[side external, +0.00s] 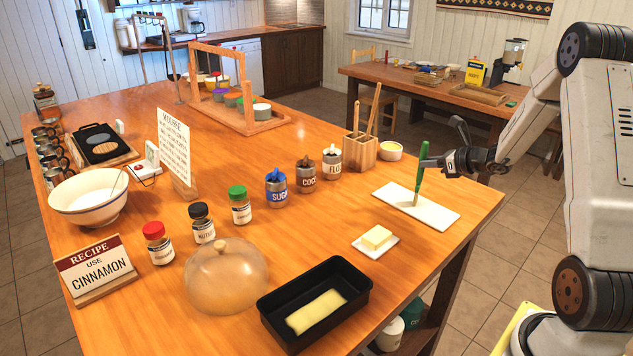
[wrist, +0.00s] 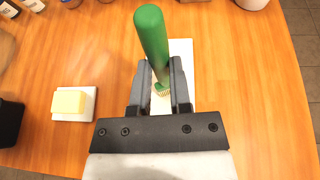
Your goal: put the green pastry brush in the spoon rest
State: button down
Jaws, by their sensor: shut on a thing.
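My gripper (side external: 432,163) is shut on the green pastry brush (side external: 421,165), at the right end of the table. The brush is nearly upright, handle up and bristles down, over a long white plate (side external: 440,217) that looks like the spoon rest. I cannot tell whether the bristles touch the plate. In the wrist view the green handle (wrist: 152,40) rises between the two fingers of my gripper (wrist: 160,80), with pale bristles below. The white plate (wrist: 184,52) shows behind them, partly hidden by the brush and fingers.
A butter dish (side external: 376,240) and a black loaf tin (side external: 316,300) stand nearer the camera. A wooden utensil holder (side external: 359,152) with tall handles and a small bowl (side external: 390,151) stand behind the plate. Labelled jars line the table to the left. The table edge is close on the right.

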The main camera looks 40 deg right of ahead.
jog(key=shift+f, duration=0.15)
jog(key=c, duration=0.6)
grip_release()
jog(key=shift+o, duration=0.2)
jog(key=v, duration=0.7)
jog(key=shift+s+r, duration=0.25)
jog(key=shift+r, duration=0.05)
